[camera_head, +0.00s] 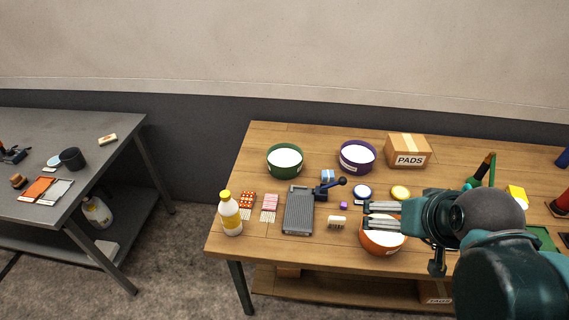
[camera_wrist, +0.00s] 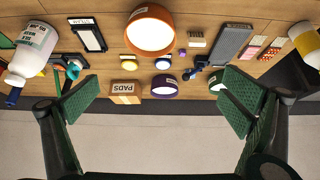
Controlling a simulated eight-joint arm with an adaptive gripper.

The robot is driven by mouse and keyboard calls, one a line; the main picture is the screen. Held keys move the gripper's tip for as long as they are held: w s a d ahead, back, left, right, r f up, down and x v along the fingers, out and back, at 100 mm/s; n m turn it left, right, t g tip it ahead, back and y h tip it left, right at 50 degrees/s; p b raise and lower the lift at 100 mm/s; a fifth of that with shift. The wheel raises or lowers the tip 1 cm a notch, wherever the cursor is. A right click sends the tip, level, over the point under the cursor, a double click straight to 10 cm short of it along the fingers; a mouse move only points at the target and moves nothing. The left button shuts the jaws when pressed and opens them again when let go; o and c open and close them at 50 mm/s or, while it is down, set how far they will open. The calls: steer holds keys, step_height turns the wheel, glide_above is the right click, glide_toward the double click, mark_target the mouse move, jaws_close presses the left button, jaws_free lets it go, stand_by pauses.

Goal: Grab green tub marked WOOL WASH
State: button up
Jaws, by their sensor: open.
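The green tub (camera_head: 285,161) with white contents stands upright at the back left of the wooden table. Its marking is not readable here. In the wrist view, which is upside down, only a sliver of what looks like the green tub shows (camera_wrist: 216,87), mostly behind the right-hand finger. My gripper (camera_head: 372,214) is open and empty over the front of the table, by the orange tub (camera_head: 382,240). The green tub lies to its left and farther back, well apart from the fingers. The wrist view shows both fingers spread wide (camera_wrist: 163,96).
A purple tub (camera_head: 357,157) stands right of the green tub, then a PADS box (camera_head: 408,151). A grey tool with a dark lever (camera_head: 300,209) lies in front of the green tub. A yellow-capped bottle (camera_head: 230,215) stands at the left front. Bare wood surrounds the green tub's left side.

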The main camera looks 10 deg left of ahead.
steer(key=shift+w+r, duration=0.1)
steer(key=w+a+r+m+g+p, duration=0.15)
steer(key=w+a, duration=0.25)
steer(key=w, duration=0.4)
steer(key=w+a+r+m+g+p, duration=0.1)
steer(key=w+a+m, duration=0.3)
steer(key=w, duration=0.5)
steer(key=w+a+r+m+g+p, duration=0.1)
steer(key=w+a+r, duration=0.1)
steer(key=w+a, duration=0.45)
steer(key=w+a+f+m+g+p, duration=0.3)
steer(key=w+a+f+m, duration=0.3)
steer(key=w+a+f, duration=1.2)
steer(key=shift+w+a+f+m+g+p, duration=0.3)
steer(key=shift+w+a+f+m+g, duration=0.05)
steer(key=shift+w+f, duration=0.3)
steer(key=shift+f, duration=1.3)
